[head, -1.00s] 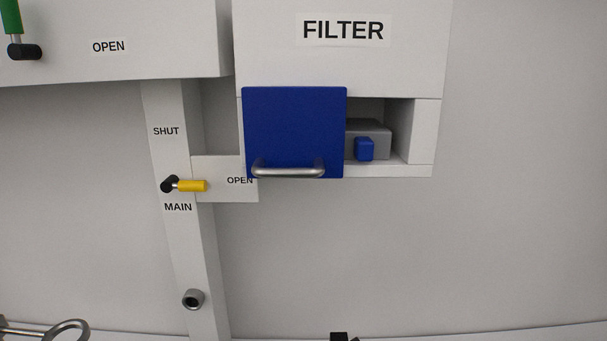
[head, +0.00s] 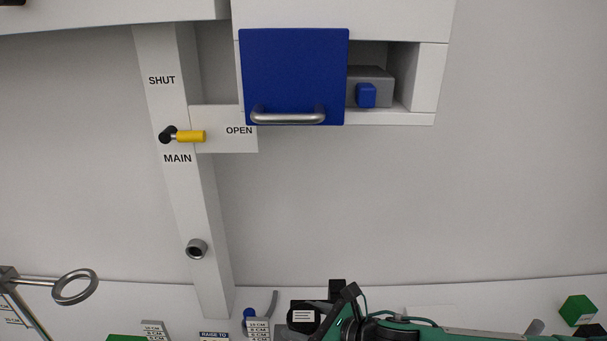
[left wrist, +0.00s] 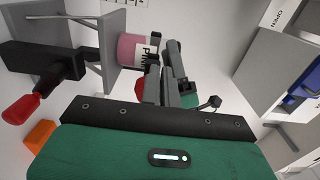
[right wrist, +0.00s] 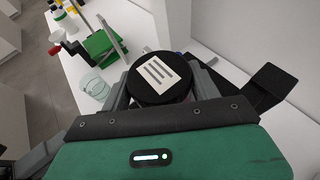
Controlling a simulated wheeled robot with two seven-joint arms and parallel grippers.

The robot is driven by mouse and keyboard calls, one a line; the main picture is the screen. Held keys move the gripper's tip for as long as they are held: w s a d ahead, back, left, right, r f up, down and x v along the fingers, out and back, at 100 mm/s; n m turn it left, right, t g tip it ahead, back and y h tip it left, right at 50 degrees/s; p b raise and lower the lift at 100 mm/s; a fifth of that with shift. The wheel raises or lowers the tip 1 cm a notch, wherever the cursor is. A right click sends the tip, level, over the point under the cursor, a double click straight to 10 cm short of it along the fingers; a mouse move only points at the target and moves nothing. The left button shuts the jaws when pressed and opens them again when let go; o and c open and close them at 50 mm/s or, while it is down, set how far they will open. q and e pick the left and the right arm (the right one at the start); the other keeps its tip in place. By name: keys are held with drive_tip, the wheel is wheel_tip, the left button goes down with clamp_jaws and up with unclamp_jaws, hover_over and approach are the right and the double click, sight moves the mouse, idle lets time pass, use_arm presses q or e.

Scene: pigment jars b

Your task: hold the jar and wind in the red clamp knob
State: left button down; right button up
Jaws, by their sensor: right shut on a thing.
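My right gripper (right wrist: 160,90) is shut on a jar with a round black lid (right wrist: 158,77) bearing a white striped label. The lid also shows at the bottom of the head view (head: 303,316); the jar's body is hidden. In the right wrist view, the red knob (right wrist: 55,50) is at the upper left, beside a green base (right wrist: 101,46). The left wrist view shows a red knob (left wrist: 21,108) on a black bar at the left. There, my left gripper (left wrist: 168,50) has its fingers close together, in front of a pink labelled jar (left wrist: 128,48). Whether both views show the same jar is unclear.
A glass (right wrist: 95,86) stands left of the held jar. A metal ring (head: 75,287) on a stand is at the head view's lower left, and a green block (head: 578,309) at lower right. The blue filter door (head: 293,75) and yellow lever (head: 190,136) are on the wall.

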use_arm(q)
drive_tip(key=shift+d+r, duration=0.15)
drive_tip(key=shift+r, duration=0.05)
idle(0.3)
drive_tip(key=s, duration=0.6)
drive_tip(key=shift+a, duration=0.45)
drive_tip(key=shift+r, duration=0.1)
drive_tip(key=w+f, duration=0.3)
drive_tip(key=w, duration=0.3)
drive_tip(key=shift+d, duration=0.15)
idle(0.5)
drive_tip(key=shift+d+r, duration=0.15)
drive_tip(key=shift+d, duration=0.05)
idle(0.7)
drive_tip(key=shift+r, duration=0.35)
